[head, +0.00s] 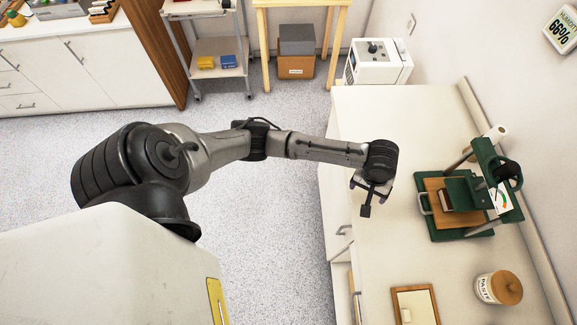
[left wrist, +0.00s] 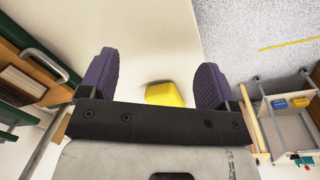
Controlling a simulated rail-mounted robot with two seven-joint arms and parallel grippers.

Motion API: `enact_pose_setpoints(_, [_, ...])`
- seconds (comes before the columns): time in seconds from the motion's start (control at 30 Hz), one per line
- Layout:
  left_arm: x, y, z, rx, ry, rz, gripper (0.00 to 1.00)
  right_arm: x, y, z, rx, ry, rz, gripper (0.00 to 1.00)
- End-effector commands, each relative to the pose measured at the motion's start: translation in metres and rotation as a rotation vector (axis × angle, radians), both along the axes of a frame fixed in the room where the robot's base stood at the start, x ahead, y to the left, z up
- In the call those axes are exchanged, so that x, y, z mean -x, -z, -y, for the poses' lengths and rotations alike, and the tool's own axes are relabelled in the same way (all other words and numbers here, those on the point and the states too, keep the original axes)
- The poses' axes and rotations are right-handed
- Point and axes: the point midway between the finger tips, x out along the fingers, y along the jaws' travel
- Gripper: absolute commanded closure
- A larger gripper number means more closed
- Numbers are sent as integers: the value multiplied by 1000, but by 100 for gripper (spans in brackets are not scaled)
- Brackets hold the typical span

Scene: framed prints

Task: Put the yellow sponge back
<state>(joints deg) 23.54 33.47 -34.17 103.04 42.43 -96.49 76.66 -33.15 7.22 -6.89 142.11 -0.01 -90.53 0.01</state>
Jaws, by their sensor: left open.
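The yellow sponge (left wrist: 163,94) shows in the left wrist view against the pale counter, between the two purple finger pads and apart from both. Its near part is hidden by the gripper body. I cannot make it out in the head view, where my gripper and wrist cover that spot. My left gripper (head: 368,197) is over the left side of the white counter (head: 375,130). In the left wrist view the left gripper (left wrist: 157,72) is open, with a clear gap on each side of the sponge. My right gripper is in neither view.
A green press (head: 468,195) with a wooden board stands right of my gripper. A lidded paste jar (head: 497,289) and a wooden frame (head: 415,303) are nearer the front. A white machine (head: 377,62) stands behind the counter. A cart (head: 216,55) holds yellow and blue boxes.

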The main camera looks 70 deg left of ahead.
Motion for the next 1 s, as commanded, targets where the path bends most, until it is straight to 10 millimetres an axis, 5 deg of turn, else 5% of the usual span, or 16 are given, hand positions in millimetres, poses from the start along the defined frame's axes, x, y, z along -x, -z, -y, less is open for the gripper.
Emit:
enact_pose_setpoints(0.03, [25,14,21,28,107,23,17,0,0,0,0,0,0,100])
enact_pose_setpoints(0.2, [92,32,57,52,408,147,17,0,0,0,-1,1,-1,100])
enact_pose_setpoints(0.5, [193,27,51,-70,708,285,17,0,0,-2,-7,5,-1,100])
enact_pose_setpoints(0.7, [234,17,30,-176,800,281,17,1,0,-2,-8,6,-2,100])
enact_pose_setpoints(1.0, [251,12,20,-227,844,267,17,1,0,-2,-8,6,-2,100])
